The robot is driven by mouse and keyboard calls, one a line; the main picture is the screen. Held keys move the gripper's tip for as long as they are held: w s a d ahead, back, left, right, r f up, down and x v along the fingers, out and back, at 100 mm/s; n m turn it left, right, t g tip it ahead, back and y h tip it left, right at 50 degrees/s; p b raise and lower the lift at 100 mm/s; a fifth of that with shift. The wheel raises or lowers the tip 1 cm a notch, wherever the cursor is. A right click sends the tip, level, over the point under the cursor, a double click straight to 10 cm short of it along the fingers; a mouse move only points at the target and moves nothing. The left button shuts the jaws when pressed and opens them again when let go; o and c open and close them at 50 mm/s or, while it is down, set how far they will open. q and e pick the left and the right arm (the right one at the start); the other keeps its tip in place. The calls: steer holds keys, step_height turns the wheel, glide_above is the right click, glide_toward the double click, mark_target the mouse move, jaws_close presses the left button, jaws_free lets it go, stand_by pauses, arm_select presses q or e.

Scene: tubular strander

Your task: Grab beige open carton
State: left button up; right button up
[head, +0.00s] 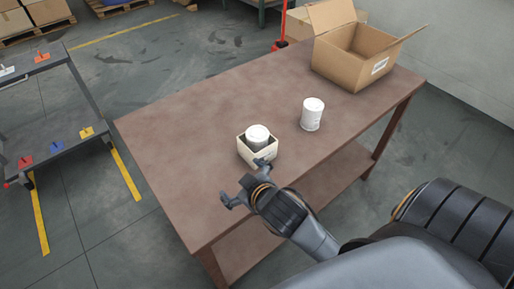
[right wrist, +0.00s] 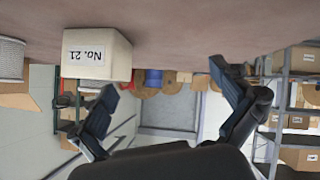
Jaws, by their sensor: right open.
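The small beige open carton (head: 245,152) stands on the brown table, with a white-topped can (head: 258,134) inside it. In the right wrist view the scene is upside down, and the carton (right wrist: 97,54) shows its "No. 21" label at upper left, near the left finger. My right gripper (head: 245,183) is open and empty at the near side of the carton. One finger overlaps the carton's near edge in the head view; I cannot tell whether it touches. My left gripper is not in view.
A white can (head: 312,115) stands on the table (head: 190,110) right of the carton. A large open cardboard box (head: 345,65) sits at the table's far right corner. The table's left part is clear. A grey rack (head: 50,145) with coloured pieces stands left.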

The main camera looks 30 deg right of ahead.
steer(key=w+a+r+n+t+y, duration=0.3)
steer(key=w+r+n+t, duration=0.15)
steer(key=r, duration=0.45)
steer(key=w+a+r+n+t+y, duration=0.2)
steer(key=w+a+r+n+t, duration=0.15)
steer(key=w+r, duration=0.4)
steer(key=s+a+r+n+g+y, duration=0.3)
steer(key=a+n+g+y, duration=0.4)
steer(key=n, duration=0.4)
steer(key=s+a+r+n+g+y, duration=0.3)
steer(key=a+n+g+y, duration=0.2)
steer(key=a+n+y, duration=0.45)
steer(key=n+g+h, duration=0.5)
steer(key=g+h, duration=0.2)
steer(key=h, duration=1.4)
glide_above(258, 135)
steer(key=shift+y, duration=0.25)
step_height(258, 135, down, 11)
steer(key=shift+a+f, duration=0.1)
steer(key=shift+f, duration=0.05)
step_height(258, 135, down, 7)
steer(key=shift+f+p, duration=0.1)
steer(key=shift+p, duration=0.45)
steer(key=shift+w+d+f+p, duration=0.15)
steer(key=shift+f+p, duration=0.25)
steer(key=shift+f, duration=1.15)
steer(key=shift+w+d+f+p, duration=0.15)
steer(key=shift+f+p, duration=0.25)
steer(key=shift+f, duration=1.1)
steer(key=shift+a, duration=0.15)
